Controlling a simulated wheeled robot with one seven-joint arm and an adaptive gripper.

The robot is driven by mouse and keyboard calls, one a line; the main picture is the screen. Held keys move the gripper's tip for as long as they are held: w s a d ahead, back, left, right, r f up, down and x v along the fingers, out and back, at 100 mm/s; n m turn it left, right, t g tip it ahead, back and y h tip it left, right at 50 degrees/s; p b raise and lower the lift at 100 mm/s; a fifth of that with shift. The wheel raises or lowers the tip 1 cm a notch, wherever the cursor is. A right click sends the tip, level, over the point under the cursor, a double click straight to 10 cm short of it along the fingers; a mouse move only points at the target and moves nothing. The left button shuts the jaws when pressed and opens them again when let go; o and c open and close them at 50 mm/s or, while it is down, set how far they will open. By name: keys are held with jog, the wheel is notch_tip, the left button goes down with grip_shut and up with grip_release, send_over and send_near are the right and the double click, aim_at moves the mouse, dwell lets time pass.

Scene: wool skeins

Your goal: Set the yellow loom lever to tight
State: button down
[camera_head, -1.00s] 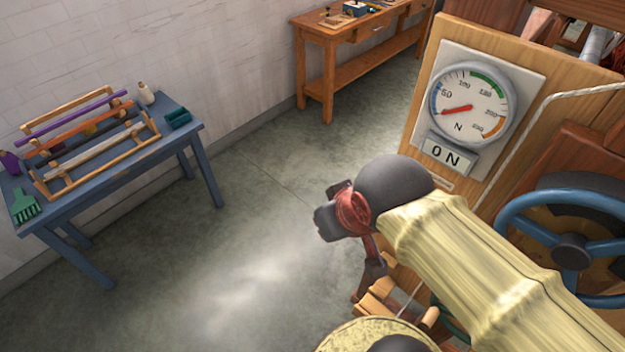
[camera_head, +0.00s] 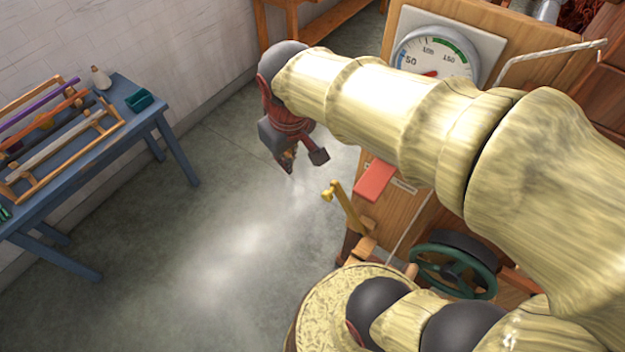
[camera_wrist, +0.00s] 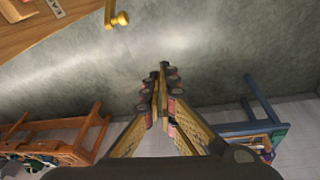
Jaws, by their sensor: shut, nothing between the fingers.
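The yellow loom lever (camera_head: 346,208) stands tilted up and to the left from the front of the wooden loom, with a knob at its top end. Its knob end also shows at the top of the wrist view (camera_wrist: 119,18). My gripper (camera_head: 286,166) hangs above the floor to the left of the lever, pointing down and apart from it. In the wrist view my gripper's fingers (camera_wrist: 162,75) are together with nothing between them. A red plate (camera_head: 374,181) sits on the loom just right of the lever. The lever's base is partly hidden.
The loom's gauge (camera_head: 436,55) is partly covered by my arm. A green handwheel (camera_head: 453,270) is low on the loom. A blue table (camera_head: 143,121) with a wooden rack stands at the left, and a wooden bench (camera_head: 335,22) at the back. The floor between is clear.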

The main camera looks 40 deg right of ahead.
jog(key=w+d+f+n+g+p, duration=0.2)
jog(key=w+d+f+g, duration=0.1)
jog(key=w+f, duration=0.3)
jog(key=w+d+f+n+g+h+p, duration=0.1)
jog(key=w+d+f+g+p, duration=0.2)
jog(key=w+f, duration=0.3)
notch_tip(320, 180, down, 4)
jog(key=shift+d+f+n+g, duration=0.2)
jog(key=shift+d+n+g, duration=0.15)
jog(key=shift+d, duration=0.2)
jog(key=s+d+f+b, duration=0.2)
jog(key=s+f, duration=0.4)
jog(key=f, duration=0.3)
jog(key=shift+s+d, duration=0.4)
jog(key=shift+d, duration=0.2)
jog(key=shift+r, duration=0.15)
